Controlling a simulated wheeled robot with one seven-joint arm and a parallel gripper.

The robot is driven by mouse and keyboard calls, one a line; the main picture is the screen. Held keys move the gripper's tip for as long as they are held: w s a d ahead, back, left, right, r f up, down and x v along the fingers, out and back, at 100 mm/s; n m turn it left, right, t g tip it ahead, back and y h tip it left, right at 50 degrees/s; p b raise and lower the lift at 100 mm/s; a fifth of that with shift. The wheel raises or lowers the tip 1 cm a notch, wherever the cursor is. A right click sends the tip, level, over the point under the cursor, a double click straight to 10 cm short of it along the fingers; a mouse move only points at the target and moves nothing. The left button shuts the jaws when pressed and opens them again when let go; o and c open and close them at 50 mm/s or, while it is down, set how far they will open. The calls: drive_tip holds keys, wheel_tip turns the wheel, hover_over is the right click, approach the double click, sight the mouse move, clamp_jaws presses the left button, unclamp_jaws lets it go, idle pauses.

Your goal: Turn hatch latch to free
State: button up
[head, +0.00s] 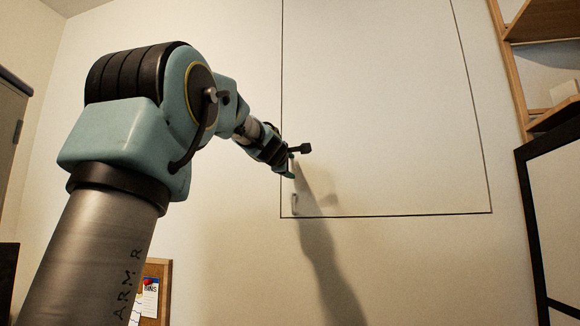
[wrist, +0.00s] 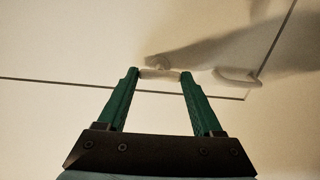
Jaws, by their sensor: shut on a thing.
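The hatch (head: 400,110) is a flat pale panel in the wall, outlined by a thin dark seam. In the wrist view its seam runs behind my fingers to a corner at the right. My gripper (wrist: 158,77) has its two green fingers on either side of a small pale latch (wrist: 159,74), close to the hatch's edge. The fingertips touch its two ends. In the head view my gripper (head: 291,174) is at the hatch's lower left edge, and the latch is hidden behind it or too small to make out.
A small pale handle (wrist: 237,79) sits near the hatch corner, apart from my fingers; it also shows in the head view (head: 295,203). Wooden shelves (head: 540,22) and a black-framed unit (head: 550,200) stand at the right. A pinboard (head: 155,290) hangs low at the left.

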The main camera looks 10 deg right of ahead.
drive_tip(key=o, duration=1.4)
drive_tip(key=shift+c, duration=0.2)
drive_tip(key=b+v, duration=0.2)
drive_tip(key=v, duration=0.8)
drive_tip(key=shift+s+a, duration=0.15)
drive_tip(key=shift+s, duration=0.25)
